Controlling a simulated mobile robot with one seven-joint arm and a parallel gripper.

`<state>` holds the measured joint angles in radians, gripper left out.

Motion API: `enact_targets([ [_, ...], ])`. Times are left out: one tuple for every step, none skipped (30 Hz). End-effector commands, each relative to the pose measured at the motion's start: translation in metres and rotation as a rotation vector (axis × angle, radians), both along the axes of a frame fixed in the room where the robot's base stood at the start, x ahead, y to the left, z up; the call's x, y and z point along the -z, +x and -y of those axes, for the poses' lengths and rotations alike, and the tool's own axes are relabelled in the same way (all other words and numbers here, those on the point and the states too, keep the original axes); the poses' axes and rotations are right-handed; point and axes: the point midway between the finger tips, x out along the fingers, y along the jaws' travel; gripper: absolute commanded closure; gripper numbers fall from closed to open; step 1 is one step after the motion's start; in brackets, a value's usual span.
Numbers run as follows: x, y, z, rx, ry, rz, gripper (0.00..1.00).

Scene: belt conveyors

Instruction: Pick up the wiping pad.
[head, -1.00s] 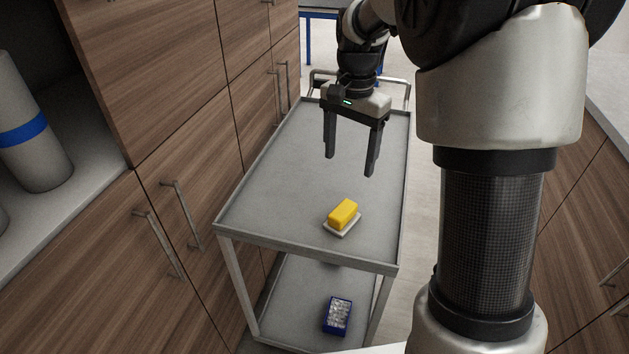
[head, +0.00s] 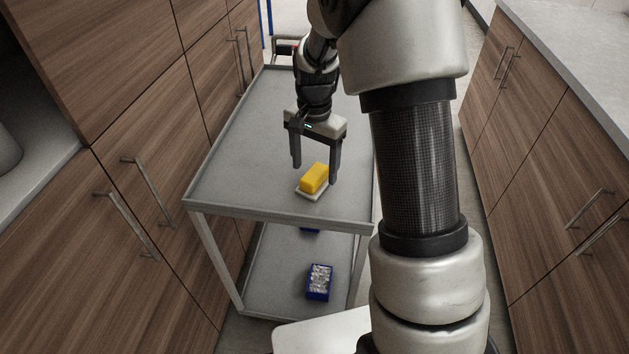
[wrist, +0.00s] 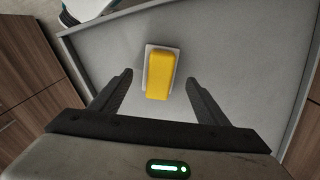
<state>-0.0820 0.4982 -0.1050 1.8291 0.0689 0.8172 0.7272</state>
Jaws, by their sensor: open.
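The wiping pad appears to be the yellow block (head: 314,178) with a pale flat base (head: 309,193) under it, on the top shelf of a grey cart. My gripper (head: 315,174) is open and empty, its two fingers pointing down close to the yellow block in the head view. In the wrist view the yellow block (wrist: 160,74) lies beyond and between the fingertips of my gripper (wrist: 159,82), clear of both fingers. I cannot tell exactly how high the fingertips are above the shelf.
The cart's top shelf (head: 240,150) has a raised rim and is otherwise clear. A blue box with pale contents (head: 319,283) stands on the lower shelf, with part of another blue item (head: 310,230) behind it. Wooden cabinets (head: 140,150) line the left, and others (head: 540,170) the right.

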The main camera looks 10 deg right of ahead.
Motion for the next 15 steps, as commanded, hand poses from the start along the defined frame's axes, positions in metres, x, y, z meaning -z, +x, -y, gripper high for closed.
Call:
enact_targets([
  [0.012, -0.003, -0.001, 0.000, 0.000, -0.004, 0.31],
  [0.016, -0.004, -0.001, 0.000, 0.001, -0.005, 0.31],
  [0.022, -0.003, -0.001, 0.000, 0.000, -0.003, 0.31],
  [0.025, -0.003, -0.001, 0.000, 0.000, -0.003, 0.31],
  [0.029, -0.003, -0.001, 0.000, 0.000, -0.004, 0.31],
  [0.032, -0.003, -0.001, 0.000, 0.000, -0.003, 0.31],
  [0.034, -0.003, -0.001, 0.000, 0.000, -0.001, 0.31],
  [0.035, -0.002, -0.001, 0.000, 0.001, -0.001, 0.31],
  [0.036, -0.002, -0.001, 0.000, 0.000, 0.000, 0.31],
  [0.036, -0.002, -0.001, 0.000, 0.000, 0.000, 0.31],
  [0.036, -0.002, -0.001, 0.000, 0.000, 0.000, 0.31],
  [0.036, -0.002, -0.001, 0.000, 0.000, 0.000, 0.31],
  [0.035, -0.002, -0.001, 0.000, 0.000, 0.000, 0.31],
  [0.035, -0.002, -0.001, 0.000, 0.000, 0.000, 0.31],
  [0.035, -0.002, -0.001, 0.000, 0.000, 0.000, 0.31],
])
